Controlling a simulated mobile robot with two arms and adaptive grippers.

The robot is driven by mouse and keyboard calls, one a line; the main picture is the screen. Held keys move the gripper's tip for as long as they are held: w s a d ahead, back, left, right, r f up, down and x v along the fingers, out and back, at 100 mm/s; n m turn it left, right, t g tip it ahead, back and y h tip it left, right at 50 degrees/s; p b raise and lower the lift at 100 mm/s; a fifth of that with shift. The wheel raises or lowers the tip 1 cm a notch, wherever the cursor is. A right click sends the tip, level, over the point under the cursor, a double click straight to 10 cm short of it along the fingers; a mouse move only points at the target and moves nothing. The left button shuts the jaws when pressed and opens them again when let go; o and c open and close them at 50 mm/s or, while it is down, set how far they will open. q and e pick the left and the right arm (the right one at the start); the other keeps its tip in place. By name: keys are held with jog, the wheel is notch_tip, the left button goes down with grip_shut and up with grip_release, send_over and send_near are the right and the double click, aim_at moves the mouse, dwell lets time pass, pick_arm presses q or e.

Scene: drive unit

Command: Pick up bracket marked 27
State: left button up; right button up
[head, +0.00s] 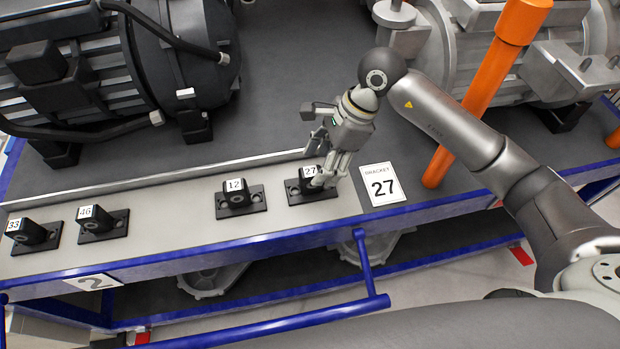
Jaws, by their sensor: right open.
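The bracket marked 27 (297,190) is black with a white number label and stands at the right end of a grey shelf strip. My right gripper (318,180) is open and reaches down over it from the upper right. Its fingers are at the bracket's right side and partly cover it; I cannot tell whether they touch it. A white card reading "BRACKET 27" (382,185) lies to the right of the gripper. My left gripper is not in view.
Similar black brackets marked 12 (240,200), 46 (103,224) and 33 (33,236) stand to the left along the strip (170,222). A large black motor (110,70) is behind at left. An orange post (487,95) rises at right. A blue rail (366,260) runs in front.

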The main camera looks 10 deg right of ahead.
aim_at(314, 170)
jog(key=shift+a+f, duration=0.15)
jog(key=shift+f, duration=0.15)
jog(key=p+x, duration=0.1)
jog(key=x, duration=0.3)
jog(key=shift+w+a+f+p, duration=0.1)
jog(key=shift+a+p, duration=0.15)
jog(key=shift+p, duration=0.15)
jog(key=shift+f, duration=0.2)
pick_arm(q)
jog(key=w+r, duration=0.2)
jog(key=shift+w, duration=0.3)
pick_arm(e)
jog(key=shift+w, duration=0.1)
jog(key=c, duration=0.8)
grip_shut()
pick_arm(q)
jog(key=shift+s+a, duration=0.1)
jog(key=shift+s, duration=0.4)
